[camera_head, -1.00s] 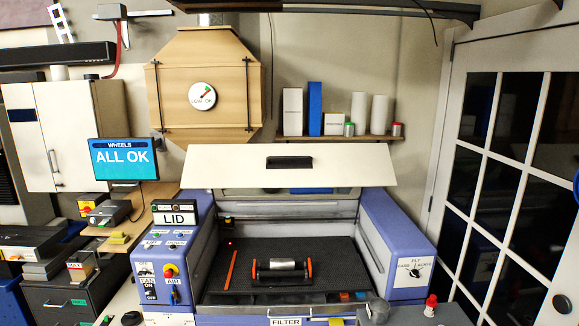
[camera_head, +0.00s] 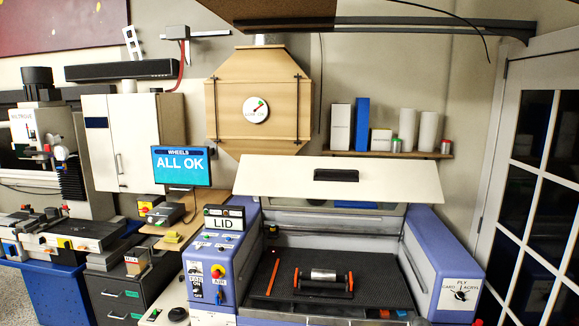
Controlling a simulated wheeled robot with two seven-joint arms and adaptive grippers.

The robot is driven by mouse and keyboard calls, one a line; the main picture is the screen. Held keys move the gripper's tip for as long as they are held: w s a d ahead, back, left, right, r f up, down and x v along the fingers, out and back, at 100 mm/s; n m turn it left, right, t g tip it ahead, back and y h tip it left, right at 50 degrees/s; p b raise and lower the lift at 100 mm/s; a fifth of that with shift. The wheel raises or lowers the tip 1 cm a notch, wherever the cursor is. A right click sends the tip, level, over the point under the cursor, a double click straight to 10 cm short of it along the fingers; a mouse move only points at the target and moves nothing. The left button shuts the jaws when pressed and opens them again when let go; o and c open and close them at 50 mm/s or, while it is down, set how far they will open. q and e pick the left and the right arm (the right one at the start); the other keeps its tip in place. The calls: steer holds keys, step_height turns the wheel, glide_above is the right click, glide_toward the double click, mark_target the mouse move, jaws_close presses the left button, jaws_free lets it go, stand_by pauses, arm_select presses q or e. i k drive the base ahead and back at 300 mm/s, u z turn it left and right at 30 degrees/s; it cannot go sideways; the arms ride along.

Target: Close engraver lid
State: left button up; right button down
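The engraver lid (camera_head: 285,180) is a white panel with a black handle (camera_head: 336,175). It is raised and tilted above the blue-purple engraver (camera_head: 440,260), leaving the bed (camera_head: 300,262) open to view. On the dark bed lie a metal cylinder on a black holder with orange ends (camera_head: 323,275) and an orange strip (camera_head: 273,277). Neither of my grippers shows in the head view.
A screen reading ALL OK (camera_head: 181,166) stands left of the lid. A shelf (camera_head: 385,153) with boxes and rolls is on the wall behind. A glass-paned door (camera_head: 535,190) is at the right. A milling machine (camera_head: 70,190) stands at the far left.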

mark_target(403, 182)
steer(key=z, duration=0.15)
steer(key=k, duration=0.2)
steer(key=u, duration=0.25)
steer(key=i, duration=1.95)
steer(key=z, duration=0.45)
